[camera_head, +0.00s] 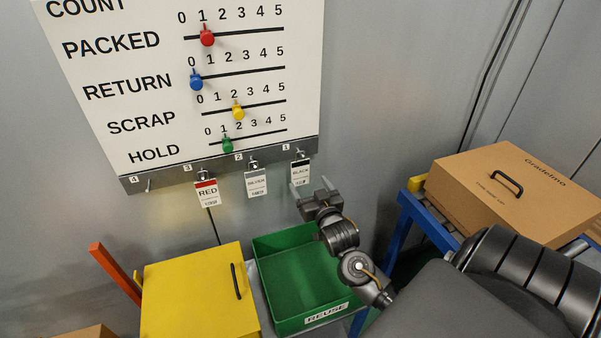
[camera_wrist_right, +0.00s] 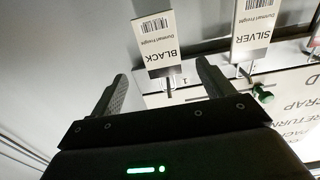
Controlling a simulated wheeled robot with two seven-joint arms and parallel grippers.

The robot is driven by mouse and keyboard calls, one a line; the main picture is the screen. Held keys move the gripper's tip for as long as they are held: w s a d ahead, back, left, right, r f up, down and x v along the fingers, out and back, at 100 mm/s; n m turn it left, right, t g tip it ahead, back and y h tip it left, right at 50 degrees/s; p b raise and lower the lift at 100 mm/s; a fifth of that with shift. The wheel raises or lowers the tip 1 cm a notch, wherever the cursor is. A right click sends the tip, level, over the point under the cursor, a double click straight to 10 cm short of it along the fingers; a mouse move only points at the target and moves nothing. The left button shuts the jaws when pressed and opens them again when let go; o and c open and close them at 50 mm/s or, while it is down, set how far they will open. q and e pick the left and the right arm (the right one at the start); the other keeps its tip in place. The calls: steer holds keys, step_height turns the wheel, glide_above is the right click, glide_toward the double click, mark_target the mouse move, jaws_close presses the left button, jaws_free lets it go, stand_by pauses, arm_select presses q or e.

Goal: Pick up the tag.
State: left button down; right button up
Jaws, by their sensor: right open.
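Three white tags hang on hooks along the board's lower rail. The black tag (camera_head: 301,174) is at hook 1, the silver tag (camera_head: 257,183) at hook 2 and the red tag (camera_head: 207,195) at hook 3. My right gripper (camera_head: 311,187) is open and empty, just below and right of the black tag. In the right wrist view, which is upside down, the black tag (camera_wrist_right: 158,45) appears between and beyond the open fingers (camera_wrist_right: 163,82). The silver tag (camera_wrist_right: 256,32) is to its right. My left gripper is not in view.
The white board (camera_head: 130,105) carries sliders with coloured knobs; hook 4 (camera_head: 148,185) is empty. Below are a green REUSE bin (camera_head: 290,322) and a yellow box (camera_head: 195,295). A cardboard box (camera_head: 490,200) sits on a blue-framed stand at right.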

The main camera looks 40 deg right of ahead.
mark_target(301, 172)
steer(key=x, duration=0.4)
steer(key=shift+w+p, duration=0.25)
steer(key=shift+p, duration=0.05)
steer(key=shift+w+d, duration=0.1)
steer(key=p+x, duration=0.2)
steer(key=x, duration=0.2)
steer(key=shift+w, duration=0.2)
steer(key=shift+w+d, duration=0.1)
steer(key=shift+w, duration=0.2)
steer(key=c, duration=1.1)
